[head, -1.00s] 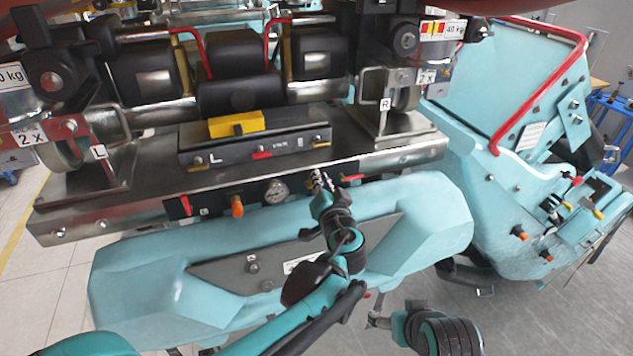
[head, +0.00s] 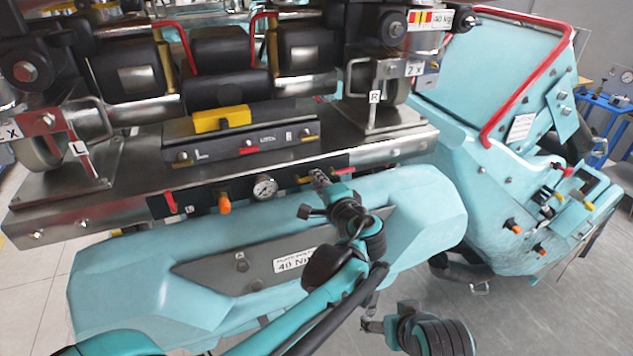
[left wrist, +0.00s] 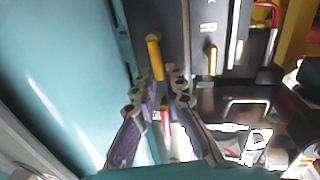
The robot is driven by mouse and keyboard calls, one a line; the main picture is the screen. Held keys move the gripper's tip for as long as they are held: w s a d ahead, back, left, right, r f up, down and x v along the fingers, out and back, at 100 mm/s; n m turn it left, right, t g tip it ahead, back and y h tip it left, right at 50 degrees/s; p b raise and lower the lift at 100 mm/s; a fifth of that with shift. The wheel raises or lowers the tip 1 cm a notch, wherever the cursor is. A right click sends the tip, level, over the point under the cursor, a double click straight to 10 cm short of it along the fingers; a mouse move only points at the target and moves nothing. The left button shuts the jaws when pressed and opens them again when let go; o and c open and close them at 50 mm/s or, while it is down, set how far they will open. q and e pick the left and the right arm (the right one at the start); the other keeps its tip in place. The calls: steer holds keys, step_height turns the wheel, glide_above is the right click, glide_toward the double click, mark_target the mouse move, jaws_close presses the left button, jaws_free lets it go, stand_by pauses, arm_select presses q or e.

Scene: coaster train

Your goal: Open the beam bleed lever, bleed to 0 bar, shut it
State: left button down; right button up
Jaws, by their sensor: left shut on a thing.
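The beam's front panel (head: 190,203) carries a round pressure gauge (head: 265,188), an orange knob (head: 224,204) and a small yellow lever (head: 303,180). The gauge reading is too small to make out. My left gripper (head: 320,178) is at the panel, right of the gauge, and partly hides the panel there. In the left wrist view a yellow lever (left wrist: 155,55) runs down to the fingertips of my left gripper (left wrist: 166,82), which is shut on it. My right gripper (head: 372,325) is low in front of the teal body, away from the panel; its jaws are unclear.
A red lever (head: 172,204) sits at the panel's left end. A grey box with a yellow block (head: 222,119) stands on the steel beam, between wheels marked L and R. A teal bumper (head: 430,215) lies just below the panel. A teal seat body (head: 490,180) is at right.

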arm_select(q)
steer(key=shift+f+m, duration=0.25)
steer(key=shift+m, duration=0.25)
steer(key=c, duration=1.6)
jaws_free()
steer(key=shift+d, duration=0.1)
steer(key=v, duration=1.2)
steer(key=shift+d+r, duration=0.1)
steer(key=shift+d, duration=0.05)
